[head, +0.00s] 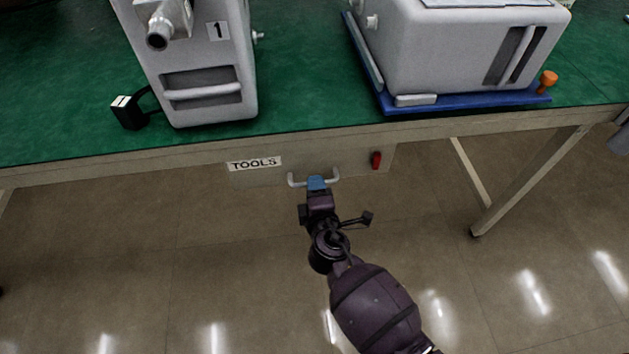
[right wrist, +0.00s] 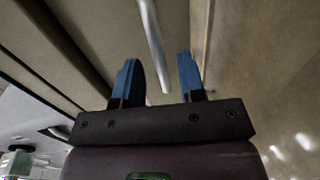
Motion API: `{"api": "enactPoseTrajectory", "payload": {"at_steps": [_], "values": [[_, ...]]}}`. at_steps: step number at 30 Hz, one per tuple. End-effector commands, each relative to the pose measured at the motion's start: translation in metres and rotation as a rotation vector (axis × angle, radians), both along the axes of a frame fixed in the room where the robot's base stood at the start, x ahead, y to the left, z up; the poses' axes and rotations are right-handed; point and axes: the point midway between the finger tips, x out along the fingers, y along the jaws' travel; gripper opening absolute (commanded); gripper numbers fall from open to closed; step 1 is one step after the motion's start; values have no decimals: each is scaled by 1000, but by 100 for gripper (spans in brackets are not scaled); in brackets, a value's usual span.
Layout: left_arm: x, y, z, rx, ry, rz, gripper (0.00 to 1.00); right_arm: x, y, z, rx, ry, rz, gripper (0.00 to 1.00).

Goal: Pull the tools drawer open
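The tools drawer (head: 350,165) is a beige front under the table edge with a "TOOLS" label (head: 254,164) at its left. It looks shut, in line with the table's edge. Its pale bar handle (head: 294,182) sticks out at the middle. My right gripper (head: 316,183) is at the handle, its blue fingertips over the middle of the bar. In the right wrist view the fingers of my right gripper (right wrist: 158,78) stand apart, with the handle bar (right wrist: 152,42) running between them and gaps on both sides. My left gripper is not in view.
The green-topped table (head: 300,95) carries a grey pump marked 1 (head: 215,65) and another grey canister (head: 430,50) on a blue tray (head: 465,103). A small red part (head: 376,160) is on the drawer front's right. The floor in front is clear.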

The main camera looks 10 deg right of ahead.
Motion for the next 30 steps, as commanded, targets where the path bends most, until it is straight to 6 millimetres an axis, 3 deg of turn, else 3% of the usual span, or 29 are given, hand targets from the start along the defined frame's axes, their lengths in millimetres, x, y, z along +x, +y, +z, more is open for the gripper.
{"api": "enactPoseTrajectory", "payload": {"at_steps": [7,18,25,30], "values": [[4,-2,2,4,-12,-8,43,21,1,-6,1,2,0,37],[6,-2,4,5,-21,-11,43,25,1,-5,1,1,0,37],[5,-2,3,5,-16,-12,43,25,1,-5,1,1,0,3],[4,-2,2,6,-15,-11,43,25,0,-5,1,1,0,0]]}}
